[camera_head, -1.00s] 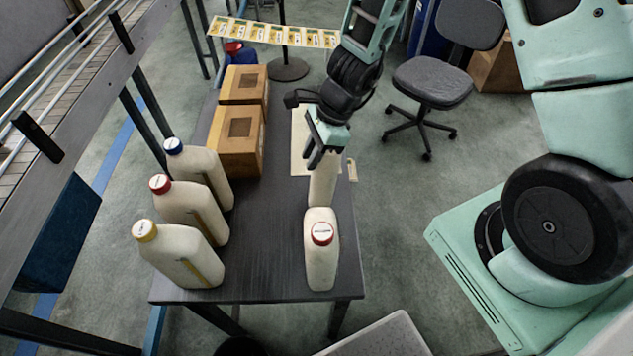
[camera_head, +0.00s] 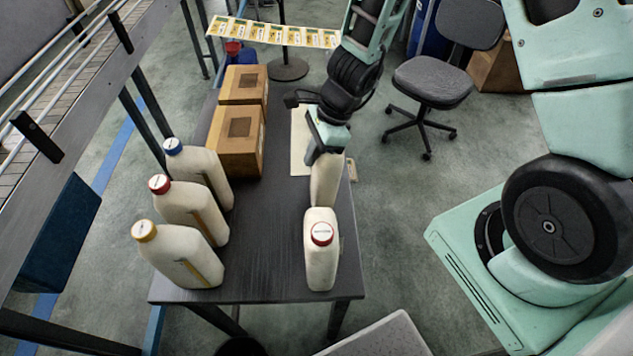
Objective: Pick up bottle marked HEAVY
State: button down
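My gripper (camera_head: 324,151) points down at the far right part of the dark table. It is shut around the top of a cream bottle (camera_head: 325,182), whose cap is hidden by the gripper. A second cream bottle (camera_head: 321,260) with a red cap stands just in front and hides the held bottle's base, so I cannot tell if that is lifted. Three more cream bottles stand at the left: blue-capped (camera_head: 203,175), red-capped (camera_head: 190,210) and yellow-capped (camera_head: 180,257). The writing on the caps is too small to read, so I cannot tell which is marked HEAVY.
The dark table (camera_head: 265,245) is bare between the bottle groups. Two cardboard boxes (camera_head: 235,145) stand behind the left bottles. A pale sheet (camera_head: 299,150) lies near my gripper. A rail frame (camera_head: 100,62) runs along the left. An office chair (camera_head: 432,82) stands behind right.

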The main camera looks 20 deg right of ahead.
grip_release()
dwell(0.3)
jog(key=shift+r, duration=0.1)
